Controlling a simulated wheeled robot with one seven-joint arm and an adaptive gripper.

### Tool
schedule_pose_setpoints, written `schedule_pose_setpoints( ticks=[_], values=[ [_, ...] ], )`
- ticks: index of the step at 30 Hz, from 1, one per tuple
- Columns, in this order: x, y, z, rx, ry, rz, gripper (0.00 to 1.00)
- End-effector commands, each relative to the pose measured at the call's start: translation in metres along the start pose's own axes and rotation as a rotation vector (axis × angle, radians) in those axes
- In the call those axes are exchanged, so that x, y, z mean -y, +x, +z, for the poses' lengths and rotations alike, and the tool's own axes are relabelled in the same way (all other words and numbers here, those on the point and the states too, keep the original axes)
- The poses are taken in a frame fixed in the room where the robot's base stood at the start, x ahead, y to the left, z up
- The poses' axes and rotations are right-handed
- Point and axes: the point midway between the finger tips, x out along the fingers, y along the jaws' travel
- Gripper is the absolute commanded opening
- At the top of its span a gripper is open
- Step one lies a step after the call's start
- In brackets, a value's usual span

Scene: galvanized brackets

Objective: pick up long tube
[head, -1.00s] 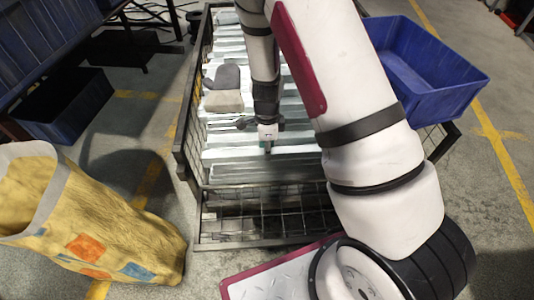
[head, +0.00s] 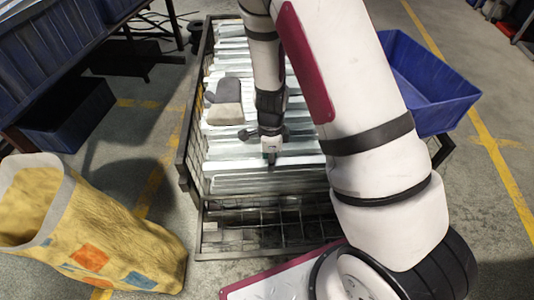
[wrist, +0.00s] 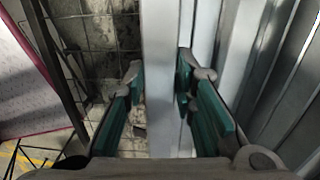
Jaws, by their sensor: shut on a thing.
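The long tube (wrist: 160,60) is a pale grey metal length running up the middle of the wrist view, between my gripper's two fingers. My gripper (wrist: 160,88) is shut on it, with teal pads on either side. In the head view, my gripper (head: 270,160) is at the near end of the wire cage, over a bright tube (head: 302,161) lying crosswise. My fingertips are small there, and my arm hides the tube's right end.
The wire cage (head: 206,228) holds several parallel metal lengths and a grey-beige block (head: 227,103). A blue bin (head: 435,105) stands at right. A yellow bag (head: 125,235) and a dark blue crate (head: 65,125) stand at left. Floor shows between bag and cage.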

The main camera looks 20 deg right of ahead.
Motion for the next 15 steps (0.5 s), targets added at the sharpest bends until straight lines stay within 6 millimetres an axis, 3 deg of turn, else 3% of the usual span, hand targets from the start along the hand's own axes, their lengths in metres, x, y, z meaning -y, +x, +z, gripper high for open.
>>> schedule_pose_setpoints(
  ticks=[9,15],
  values=[
    [-0.073,-0.008,-0.023,0.002,0.005,0.0,0.0],
    [-0.104,-0.012,-0.033,-0.002,0.001,0.002,0.0]
  ],
)
